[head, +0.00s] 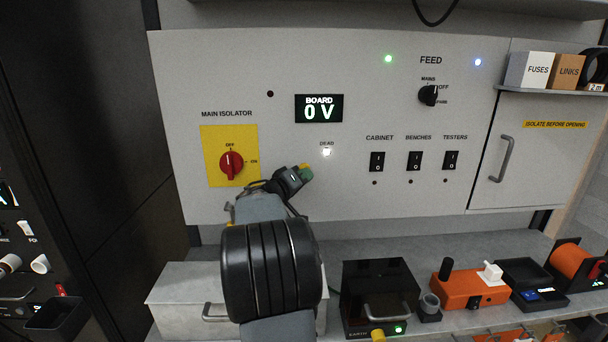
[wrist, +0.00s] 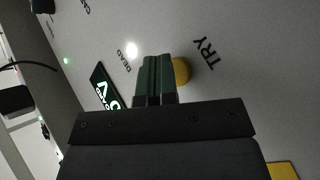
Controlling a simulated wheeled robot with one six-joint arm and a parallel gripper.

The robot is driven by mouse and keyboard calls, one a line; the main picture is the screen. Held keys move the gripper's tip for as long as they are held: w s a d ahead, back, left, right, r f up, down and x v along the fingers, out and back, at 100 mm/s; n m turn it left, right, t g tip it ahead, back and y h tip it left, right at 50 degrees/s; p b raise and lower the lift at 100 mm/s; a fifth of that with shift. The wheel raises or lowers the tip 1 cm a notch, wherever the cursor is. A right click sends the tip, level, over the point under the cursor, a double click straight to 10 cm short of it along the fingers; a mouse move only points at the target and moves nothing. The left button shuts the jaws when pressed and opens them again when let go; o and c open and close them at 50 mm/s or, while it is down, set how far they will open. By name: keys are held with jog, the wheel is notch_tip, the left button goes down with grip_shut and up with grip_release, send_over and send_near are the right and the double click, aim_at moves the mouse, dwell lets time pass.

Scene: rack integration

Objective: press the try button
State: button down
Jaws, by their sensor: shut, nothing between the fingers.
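The try button is a round yellow knob (wrist: 182,72) beside the printed TRY label (wrist: 205,52) on the pale panel in the wrist view. My gripper (wrist: 154,58) has its green fingers together, empty, and they overlap the button's left side in that view. I cannot tell whether they touch it. In the head view my gripper (head: 305,174) is at the panel, below the lit DEAD lamp (head: 326,152) and right of the isolator. There the TRY label is hidden behind my arm and only a small yellow bit shows by the fingertips.
The red main isolator knob (head: 231,164) on its yellow plate is left of my gripper. The board display (head: 319,108) reads 0 V. Three black switches, including the cabinet one (head: 377,162), are to the right. A black box (head: 380,292) and tools line the shelf below.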

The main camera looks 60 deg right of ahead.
dwell(0.3)
jog(key=s+a+b, duration=0.3)
jog(key=a+b, duration=0.2)
jog(key=shift+s+b, duration=0.25)
jog(key=shift+b, duration=0.15)
dwell(0.9)
